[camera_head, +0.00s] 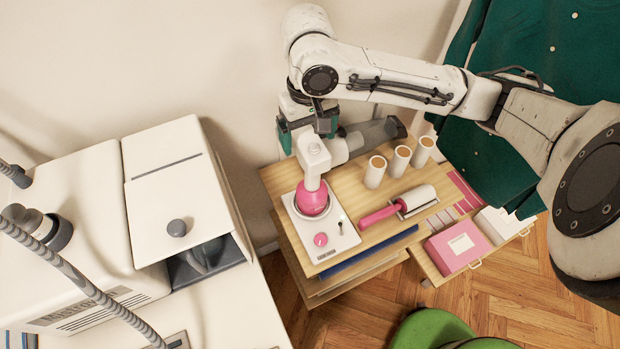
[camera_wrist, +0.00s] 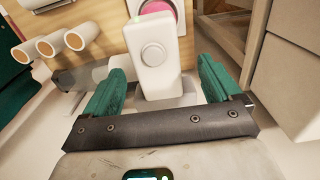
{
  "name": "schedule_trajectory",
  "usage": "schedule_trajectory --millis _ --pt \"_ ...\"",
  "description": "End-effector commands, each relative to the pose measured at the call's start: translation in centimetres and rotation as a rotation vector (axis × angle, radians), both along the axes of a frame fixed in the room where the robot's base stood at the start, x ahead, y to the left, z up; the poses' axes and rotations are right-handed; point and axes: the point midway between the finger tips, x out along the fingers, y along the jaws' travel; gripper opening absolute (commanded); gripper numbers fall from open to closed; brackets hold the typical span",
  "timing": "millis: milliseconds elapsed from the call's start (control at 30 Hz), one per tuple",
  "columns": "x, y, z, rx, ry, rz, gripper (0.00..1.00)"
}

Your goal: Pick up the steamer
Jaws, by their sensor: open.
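The steamer (camera_head: 312,195) stands upright on a white base plate (camera_head: 328,238), with a pink bulb at the bottom and a white neck and head above. In the wrist view, its white head (camera_wrist: 153,54) shows in the gap between my two green fingers, with the pink part behind it. My gripper (camera_head: 307,135) is open at the steamer's upper end. In the wrist view the fingers (camera_wrist: 161,78) stand to either side of the head with gaps, not closed on it. The head hides much of the pink part there.
Several white rolls (camera_head: 375,172) and a pink-handled lint roller (camera_head: 400,205) share the wooden cart top (camera_head: 280,182). A grey cylindrical piece (camera_head: 370,137) lies close beside the steamer head. A pink box (camera_head: 458,246) sits in an open drawer at right. A white machine (camera_head: 90,230) stands at left.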

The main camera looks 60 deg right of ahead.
Motion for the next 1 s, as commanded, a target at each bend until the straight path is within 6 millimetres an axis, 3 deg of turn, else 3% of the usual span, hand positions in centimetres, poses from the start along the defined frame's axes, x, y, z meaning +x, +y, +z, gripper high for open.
schedule_trajectory --millis 300,633,1000 --pt "-0.4 -0.1 -4.1 0.0 0.001 -0.001 0.91" --pt "-0.4 -0.1 -4.6 0.0 0.0 0.0 0.9" --pt "-0.4 -0.1 -4.6 0.0 0.0 0.0 0.54"
